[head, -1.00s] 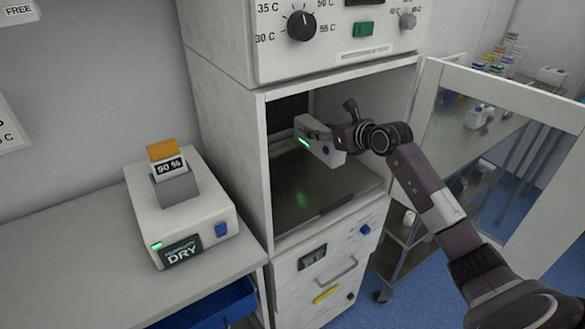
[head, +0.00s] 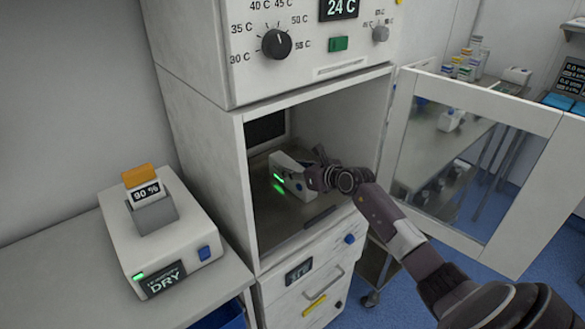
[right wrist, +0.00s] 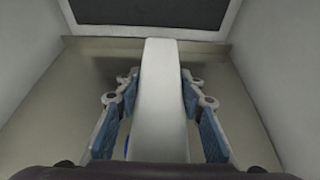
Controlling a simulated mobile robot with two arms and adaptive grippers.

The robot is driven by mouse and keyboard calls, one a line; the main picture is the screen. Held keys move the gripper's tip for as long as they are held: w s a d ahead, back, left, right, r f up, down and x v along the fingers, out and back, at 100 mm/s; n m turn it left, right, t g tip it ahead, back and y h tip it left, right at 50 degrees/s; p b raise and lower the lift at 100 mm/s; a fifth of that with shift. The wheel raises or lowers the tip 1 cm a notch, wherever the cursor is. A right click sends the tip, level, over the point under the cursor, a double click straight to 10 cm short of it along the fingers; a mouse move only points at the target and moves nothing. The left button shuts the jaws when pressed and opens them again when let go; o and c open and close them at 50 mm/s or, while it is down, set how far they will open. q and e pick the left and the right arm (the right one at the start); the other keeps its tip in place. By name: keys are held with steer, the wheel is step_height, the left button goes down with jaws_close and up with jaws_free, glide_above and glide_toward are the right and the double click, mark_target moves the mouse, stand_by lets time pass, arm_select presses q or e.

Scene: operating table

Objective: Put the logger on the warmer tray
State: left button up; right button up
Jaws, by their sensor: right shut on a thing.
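The logger is a white box (head: 290,172) with a green light on its left face, inside the open warmer. My right gripper (head: 311,178) is shut on it from the front right. In the right wrist view the logger (right wrist: 160,95) stands upright between the blue finger pads of the right gripper (right wrist: 160,85). The warmer tray (head: 278,220) is the metal floor of the compartment and shows bare around the logger. The logger is at or just above the tray; I cannot tell if they touch. My left gripper is out of view.
The warmer door (head: 470,165) with its glass pane stands open at right, beside my right arm. The compartment walls (head: 345,110) enclose the logger on the sides and back. A white device (head: 160,232) reading DRY sits on the left counter (head: 85,285).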

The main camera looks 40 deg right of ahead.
steer(key=o, duration=1.2)
steer(key=shift+o, duration=0.2)
steer(key=shift+r, duration=0.1)
steer(key=a+v, duration=0.1)
steer(key=v, duration=1.1)
steer(key=shift+d+b, duration=0.4)
steer(key=shift+b, duration=0.05)
